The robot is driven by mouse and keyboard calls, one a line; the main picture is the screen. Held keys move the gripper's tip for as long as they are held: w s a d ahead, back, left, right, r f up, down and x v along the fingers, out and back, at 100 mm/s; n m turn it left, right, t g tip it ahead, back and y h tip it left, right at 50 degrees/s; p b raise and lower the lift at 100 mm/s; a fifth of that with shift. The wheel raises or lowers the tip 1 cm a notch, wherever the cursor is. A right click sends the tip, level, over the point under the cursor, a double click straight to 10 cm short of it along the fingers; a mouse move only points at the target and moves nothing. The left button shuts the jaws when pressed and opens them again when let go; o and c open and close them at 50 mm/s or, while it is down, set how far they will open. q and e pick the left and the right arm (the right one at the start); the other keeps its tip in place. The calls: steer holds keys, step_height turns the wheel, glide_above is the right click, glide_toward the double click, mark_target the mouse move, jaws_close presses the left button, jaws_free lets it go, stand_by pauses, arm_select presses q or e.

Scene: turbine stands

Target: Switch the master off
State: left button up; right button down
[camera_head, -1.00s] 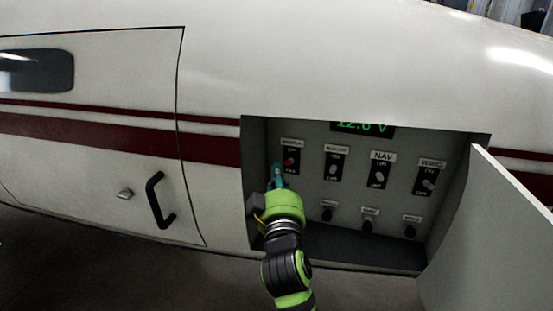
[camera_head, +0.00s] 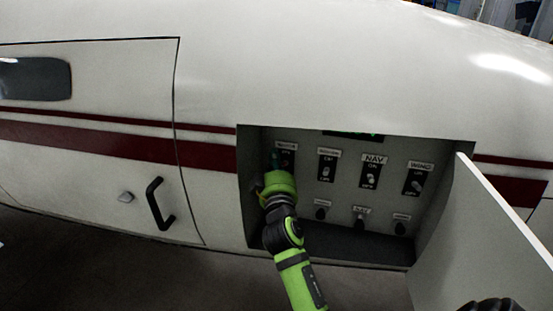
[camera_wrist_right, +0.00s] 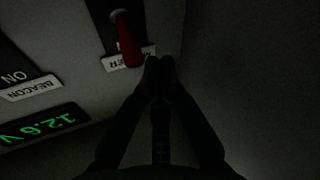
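The master switch has a red lever (camera_wrist_right: 128,40) on a black plate. In the wrist view, which is upside down to the panel, the lever points toward its label and the display side, so it is tilted up. In the head view the switch plate (camera_head: 288,160) is partly hidden by my right gripper (camera_head: 275,161). In the wrist view the two fingertips of my right gripper (camera_wrist_right: 160,68) are together with nothing seen between them. They are right beside the lever's tip and label; whether they touch it I cannot tell. My left gripper is not in view.
Other toggles are to the right: beacon (camera_head: 326,170), NAV (camera_head: 370,178) and another switch (camera_head: 414,182), with knobs below. A green display (camera_wrist_right: 40,127) reads 12.6 V. The recess edges surround the panel, and an open door (camera_head: 480,235) stands at its right.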

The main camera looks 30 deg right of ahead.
steer(key=shift+s+f, duration=0.4)
